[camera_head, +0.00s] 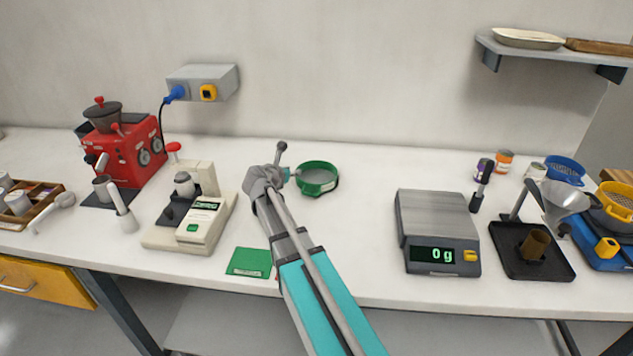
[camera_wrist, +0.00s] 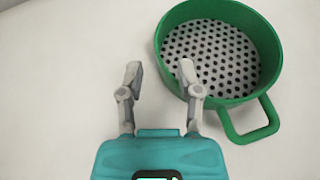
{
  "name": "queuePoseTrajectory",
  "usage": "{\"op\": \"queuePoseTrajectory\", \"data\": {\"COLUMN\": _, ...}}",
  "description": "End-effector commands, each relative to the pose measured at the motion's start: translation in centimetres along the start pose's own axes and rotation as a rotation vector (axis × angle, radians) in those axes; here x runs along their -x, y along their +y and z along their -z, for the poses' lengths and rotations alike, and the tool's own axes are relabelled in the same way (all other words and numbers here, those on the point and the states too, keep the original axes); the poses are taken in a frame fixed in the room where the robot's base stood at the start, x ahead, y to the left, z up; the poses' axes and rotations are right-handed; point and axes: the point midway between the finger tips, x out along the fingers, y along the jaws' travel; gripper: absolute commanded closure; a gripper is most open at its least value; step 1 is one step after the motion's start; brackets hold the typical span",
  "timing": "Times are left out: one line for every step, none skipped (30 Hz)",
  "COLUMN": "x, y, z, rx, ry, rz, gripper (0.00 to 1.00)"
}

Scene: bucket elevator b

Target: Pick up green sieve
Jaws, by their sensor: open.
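The green sieve (camera_head: 317,179) stands on the white table near the middle, a round green ring with a perforated mesh bottom. In the wrist view the green sieve (camera_wrist: 222,50) fills the upper right, with its loop handle (camera_wrist: 252,122) at lower right. My gripper (camera_wrist: 160,72) is open and empty, with its right finger overlapping the sieve's near left rim in the picture and its left finger over bare table. Whether that finger touches the rim I cannot tell. In the head view my arm hides most of the gripper, just left of the sieve.
A moisture meter (camera_head: 196,222) and red grinder (camera_head: 122,148) stand to the left. A green mat (camera_head: 249,262) lies at the front edge. A scale (camera_head: 438,228) reading 0 g is to the right. Table between sieve and scale is clear.

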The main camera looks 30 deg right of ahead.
Motion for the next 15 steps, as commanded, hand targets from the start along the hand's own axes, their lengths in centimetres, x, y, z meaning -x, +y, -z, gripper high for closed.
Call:
{"op": "queuePoseTrajectory", "data": {"x": -0.1, "y": 0.0, "z": 0.0, "rx": 0.000, "ry": 0.000, "rz": 0.000, "gripper": 0.55}}
{"op": "queuePoseTrajectory", "data": {"x": -0.1, "y": 0.0, "z": 0.0, "rx": 0.000, "ry": 0.000, "rz": 0.000, "gripper": 0.55}}
{"op": "queuePoseTrajectory", "data": {"x": -0.3, "y": 0.0, "z": 0.0, "rx": 0.000, "ry": 0.000, "rz": 0.001, "gripper": 0.55}}
{"op": "queuePoseTrajectory", "data": {"x": -0.4, "y": 0.0, "z": 0.1, "rx": 0.000, "ry": 0.000, "rz": 0.001, "gripper": 0.55}}
{"op": "queuePoseTrajectory", "data": {"x": -0.6, "y": 0.1, "z": 0.1, "rx": -0.001, "ry": 0.000, "rz": 0.001, "gripper": 0.55}}
{"op": "queuePoseTrajectory", "data": {"x": -1.0, "y": 0.1, "z": 0.1, "rx": -0.001, "ry": 0.000, "rz": 0.002, "gripper": 0.55}}
{"op": "queuePoseTrajectory", "data": {"x": -1.3, "y": 0.1, "z": 0.1, "rx": -0.001, "ry": 0.000, "rz": 0.002, "gripper": 0.55}}
{"op": "queuePoseTrajectory", "data": {"x": -1.6, "y": 0.1, "z": 0.1, "rx": -0.001, "ry": 0.000, "rz": 0.002, "gripper": 0.55}}
{"op": "queuePoseTrajectory", "data": {"x": -2.1, "y": 0.2, "z": 0.1, "rx": -0.002, "ry": 0.000, "rz": 0.002, "gripper": 0.55}}
{"op": "queuePoseTrajectory", "data": {"x": -2.5, "y": 0.2, "z": 0.2, "rx": -0.001, "ry": 0.000, "rz": 0.002, "gripper": 0.55}}
{"op": "queuePoseTrajectory", "data": {"x": -2.8, "y": 0.2, "z": 0.2, "rx": -0.001, "ry": 0.000, "rz": 0.002, "gripper": 0.55}}
{"op": "queuePoseTrajectory", "data": {"x": -3.3, "y": 0.3, "z": 0.2, "rx": -0.001, "ry": -0.001, "rz": 0.002, "gripper": 0.55}}
{"op": "queuePoseTrajectory", "data": {"x": -3.6, "y": 0.3, "z": 0.2, "rx": -0.001, "ry": -0.001, "rz": 0.002, "gripper": 0.55}}
{"op": "queuePoseTrajectory", "data": {"x": -4.0, "y": 0.3, "z": 0.2, "rx": 0.000, "ry": 0.000, "rz": 0.002, "gripper": 0.55}}
{"op": "queuePoseTrajectory", "data": {"x": -4.4, "y": 0.3, "z": 0.2, "rx": 0.000, "ry": 0.000, "rz": 0.002, "gripper": 0.55}}
